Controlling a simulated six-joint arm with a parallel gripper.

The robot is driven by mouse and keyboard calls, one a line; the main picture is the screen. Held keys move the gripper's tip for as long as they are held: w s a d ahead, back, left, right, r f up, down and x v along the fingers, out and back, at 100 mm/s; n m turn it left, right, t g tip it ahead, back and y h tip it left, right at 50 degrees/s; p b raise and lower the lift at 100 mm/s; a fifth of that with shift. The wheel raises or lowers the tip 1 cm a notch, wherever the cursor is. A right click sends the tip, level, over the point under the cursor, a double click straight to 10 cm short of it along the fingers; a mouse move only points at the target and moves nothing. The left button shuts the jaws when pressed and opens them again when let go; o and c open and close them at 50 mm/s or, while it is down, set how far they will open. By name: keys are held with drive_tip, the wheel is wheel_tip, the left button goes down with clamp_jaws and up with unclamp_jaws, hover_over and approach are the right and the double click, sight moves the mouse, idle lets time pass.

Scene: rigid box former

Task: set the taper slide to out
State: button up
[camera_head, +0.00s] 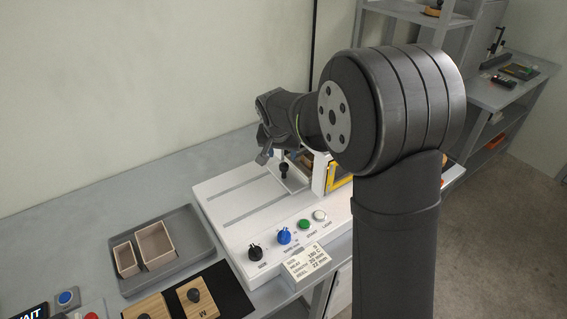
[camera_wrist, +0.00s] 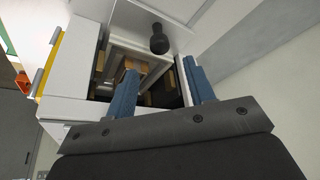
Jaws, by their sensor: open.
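The box former (camera_head: 236,205) is a white machine on the grey bench. A black knob (camera_head: 284,169) on a pale plate stands at its back, just below my gripper (camera_head: 264,148); I take this for the taper slide's handle, but no label is readable there. The knob (camera_wrist: 158,40) also shows in the wrist view, beyond the fingertips and apart from them. My gripper's blue fingers (camera_wrist: 163,78) are spread over a square opening (camera_wrist: 132,62) with tan blocks inside. Nothing is held. My arm hides much of the machine's right side.
A yellow-edged frame (camera_head: 340,178) stands close right of the knob. A grey tray (camera_head: 165,262) with two boxes lies left.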

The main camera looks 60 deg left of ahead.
sight(283, 164)
drive_tip(key=x, duration=0.7)
clamp_jaws()
drive_tip(key=shift+s, duration=0.15)
